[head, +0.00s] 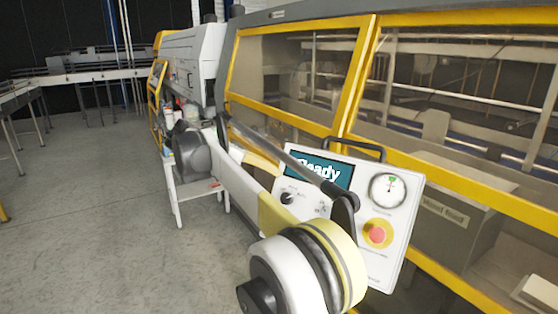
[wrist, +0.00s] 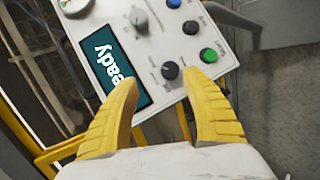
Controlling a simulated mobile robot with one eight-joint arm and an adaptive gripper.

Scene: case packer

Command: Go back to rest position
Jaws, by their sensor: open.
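My gripper (wrist: 162,80) shows in the wrist view with its two yellow fingers spread and nothing between them. It points at the lower part of a white control panel (wrist: 112,32). A black knob (wrist: 170,70) appears between and just beyond the fingertips, and a green button (wrist: 209,55) appears near the right fingertip. I cannot tell any contact. In the head view the control panel (head: 398,250) stands at the machine's front, partly behind my arm. Its screen (head: 318,172) reads "Ready". My gripper cannot be made out in the head view.
The panel carries a gauge (head: 388,190) and a red stop button (head: 376,234). The yellow-framed machine (head: 365,75) runs along the right. A small white table (head: 200,187) with items stands beside it. Conveyors (head: 85,75) are at the back left. The grey floor (head: 100,220) at left is clear.

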